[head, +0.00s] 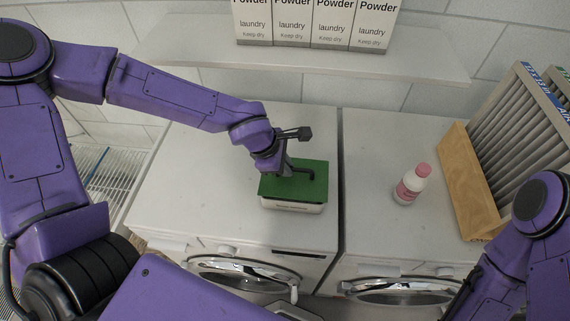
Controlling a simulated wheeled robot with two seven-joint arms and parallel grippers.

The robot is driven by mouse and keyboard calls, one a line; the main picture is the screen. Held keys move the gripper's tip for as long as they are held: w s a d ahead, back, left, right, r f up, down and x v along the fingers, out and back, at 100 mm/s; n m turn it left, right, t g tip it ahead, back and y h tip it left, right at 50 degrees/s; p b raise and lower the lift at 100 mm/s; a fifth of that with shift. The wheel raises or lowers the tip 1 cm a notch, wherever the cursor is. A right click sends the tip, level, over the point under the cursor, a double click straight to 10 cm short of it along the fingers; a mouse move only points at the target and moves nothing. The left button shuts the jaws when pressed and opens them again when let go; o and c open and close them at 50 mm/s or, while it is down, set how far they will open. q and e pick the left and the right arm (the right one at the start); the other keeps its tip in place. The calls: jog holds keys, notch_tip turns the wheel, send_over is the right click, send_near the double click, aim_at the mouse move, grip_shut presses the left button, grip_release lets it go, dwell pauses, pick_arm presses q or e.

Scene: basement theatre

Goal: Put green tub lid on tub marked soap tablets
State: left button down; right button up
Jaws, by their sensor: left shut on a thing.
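The green lid (307,189) lies over the top of a white tub (291,206) on the left white machine. Only a low strip of the tub's front shows under the lid, with dark marking too small to read. My left gripper (306,175) is over the lid and shut on it, reaching in from the upper left. Whether the lid is fully seated on the rim cannot be told. My right arm (520,240) shows at the lower right; its gripper is not in view.
A white bottle with a pink cap (411,185) stands on the right machine (375,225). A wooden rack with grey slatted panels (467,180) stands at the right. Powder boxes (314,22) stand on a wall shelf (300,58) behind. The left machine's top (195,180) is clear left of the tub.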

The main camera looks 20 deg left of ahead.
pick_arm(q)
jog(key=shift+p, duration=0.35)
jog(key=shift+f+b, duration=0.8)
jog(key=shift+f, duration=0.4)
jog(key=c, duration=1.1)
grip_release()
jog(key=shift+r, duration=0.15)
jog(key=v, duration=1)
jog(key=shift+r+p, duration=0.15)
jog(key=shift+p, duration=0.3)
jog(key=shift+s, duration=0.1)
